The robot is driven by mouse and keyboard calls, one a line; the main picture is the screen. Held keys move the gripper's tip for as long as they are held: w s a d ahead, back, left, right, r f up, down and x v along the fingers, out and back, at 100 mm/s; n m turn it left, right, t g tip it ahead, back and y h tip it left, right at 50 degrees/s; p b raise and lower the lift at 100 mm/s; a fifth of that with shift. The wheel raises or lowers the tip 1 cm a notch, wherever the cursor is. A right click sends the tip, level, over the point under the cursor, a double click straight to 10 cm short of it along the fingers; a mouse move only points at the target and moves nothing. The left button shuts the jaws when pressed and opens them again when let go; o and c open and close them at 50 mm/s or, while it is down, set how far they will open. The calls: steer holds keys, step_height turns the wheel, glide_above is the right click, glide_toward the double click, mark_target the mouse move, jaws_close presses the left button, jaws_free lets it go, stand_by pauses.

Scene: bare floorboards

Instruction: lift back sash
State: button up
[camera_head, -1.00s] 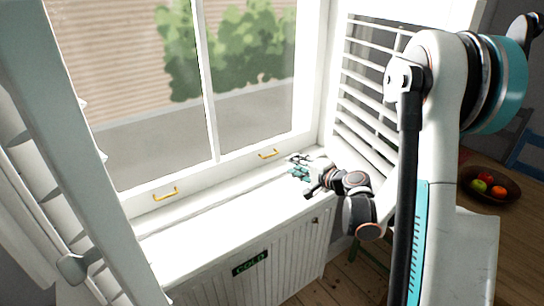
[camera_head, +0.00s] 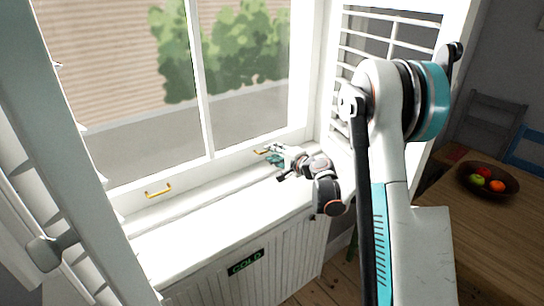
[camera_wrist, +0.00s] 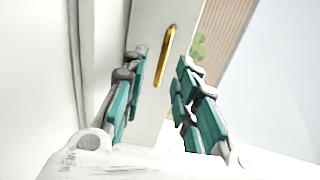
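The window sash (camera_head: 232,157) is white, with a glass pane above its bottom rail, and it looks down at the sill. Two brass handles sit on the bottom rail: a left handle (camera_head: 158,190) and a right handle (camera_head: 262,151). My gripper (camera_head: 272,156) is at the right handle, just above the sill. In the wrist view the right handle (camera_wrist: 166,56) lies ahead of and between the teal fingers of my gripper (camera_wrist: 157,100). The fingers are apart with nothing between their pads. Contact with the handle cannot be made out.
White louvred shutters stand open at the right (camera_head: 350,90) and left (camera_head: 75,150) of the window. A white ribbed cabinet (camera_head: 290,255) with a green "COLD" sign is under the sill. A table with a fruit bowl (camera_head: 488,181) is at the right. The sill (camera_head: 190,225) is clear.

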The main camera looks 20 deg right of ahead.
steer(key=shift+x, duration=0.8)
steer(key=shift+c, duration=0.4)
jaws_close()
step_height(320, 180, up, 14)
steer(key=p, duration=0.7)
